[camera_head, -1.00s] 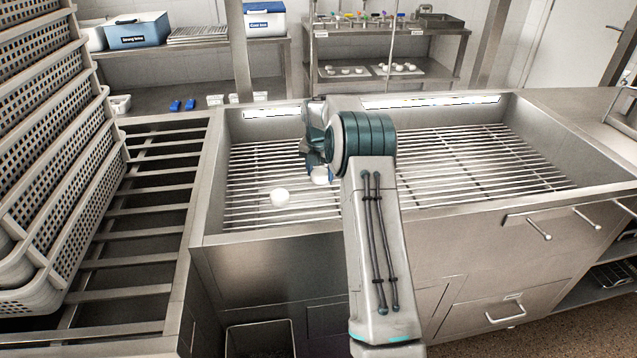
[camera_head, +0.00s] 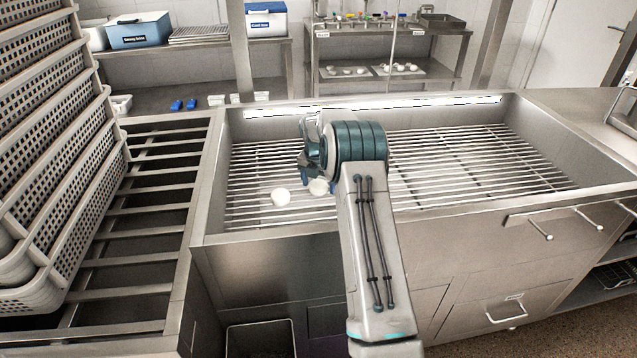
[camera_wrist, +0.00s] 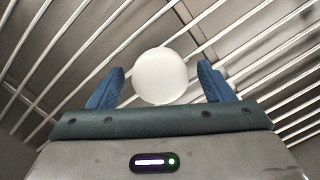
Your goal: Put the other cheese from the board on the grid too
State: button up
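One round white cheese (camera_head: 280,197) lies on the metal grid (camera_head: 470,165), left of my gripper. A second white cheese (camera_head: 318,187) is at my gripper (camera_head: 319,184), low over the grid or resting on it. In the wrist view this cheese (camera_wrist: 160,76) sits between the blue fingertips of my gripper (camera_wrist: 160,88), with a narrow gap on each side. The fingers look open around it, and grid bars show behind. My arm hides part of the grid. I cannot make out a board near the grid.
The grid lies in a steel basin with raised walls (camera_head: 215,190). Stacked perforated baskets (camera_head: 60,200) stand on a slatted rack at left. On the back shelf are two trays (camera_head: 400,69) with several white pieces. The grid's right side is clear.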

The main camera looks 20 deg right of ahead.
aim_at(316, 186)
notch_tip(316, 186, up, 12)
jog(key=s+a, duration=0.1)
jog(key=s+a+r+m, duration=0.6)
jog(key=s+r, duration=0.1)
jog(key=s, duration=0.2)
jog(key=s+a+m, duration=0.4)
jog(key=s+m, duration=0.6)
jog(key=s, duration=0.6)
jog(key=s+a+f+m+t+y, duration=0.1)
jog(key=s+a+m, duration=0.3)
jog(key=s+m, duration=0.7)
jog(key=s, duration=0.5)
jog(key=shift+p, duration=0.35)
jog(key=shift+s, duration=0.1)
